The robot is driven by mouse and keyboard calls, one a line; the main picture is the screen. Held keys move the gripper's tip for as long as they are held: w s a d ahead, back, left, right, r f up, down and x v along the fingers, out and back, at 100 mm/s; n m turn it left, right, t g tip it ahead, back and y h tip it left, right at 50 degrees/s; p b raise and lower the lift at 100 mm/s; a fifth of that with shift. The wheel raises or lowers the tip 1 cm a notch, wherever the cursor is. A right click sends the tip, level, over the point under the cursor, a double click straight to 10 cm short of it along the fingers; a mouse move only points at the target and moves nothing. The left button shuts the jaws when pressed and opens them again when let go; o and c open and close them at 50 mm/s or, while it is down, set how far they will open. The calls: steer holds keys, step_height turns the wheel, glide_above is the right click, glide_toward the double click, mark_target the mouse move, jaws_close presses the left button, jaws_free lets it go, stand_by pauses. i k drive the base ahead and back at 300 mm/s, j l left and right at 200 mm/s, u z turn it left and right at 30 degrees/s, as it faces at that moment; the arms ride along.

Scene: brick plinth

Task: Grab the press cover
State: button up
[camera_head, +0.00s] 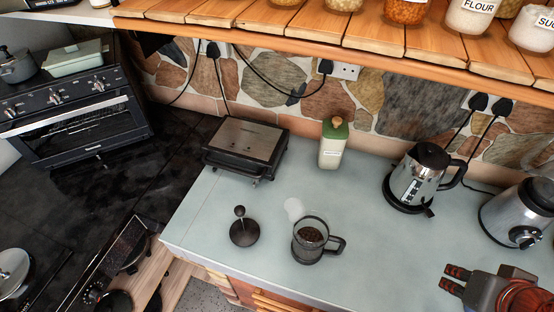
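The press cover (244,230) is a dark round lid with a thin stem and a knob on top. It stands on the pale counter near its front edge. The glass press (309,242) with a dark handle stands just to its right, apart from it, with dark contents and no cover on it. My gripper (447,277) is at the lower right, its dark and red fingers pointing left. The fingers are parted with nothing between them. It is well to the right of the cover, with the press between them.
A grill (243,145) and a green-topped container (333,145) stand at the back of the pale counter (370,210). A kettle (420,178) and a metal appliance (518,213) are at the right. A wooden shelf (300,38) with jars overhangs the back. The counter's centre is clear.

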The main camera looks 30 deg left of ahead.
mark_target(240, 237)
steer(key=u, duration=2)
steer(key=j, duration=0.9)
steer(key=k+j, duration=0.1)
steer(key=j, duration=0.8)
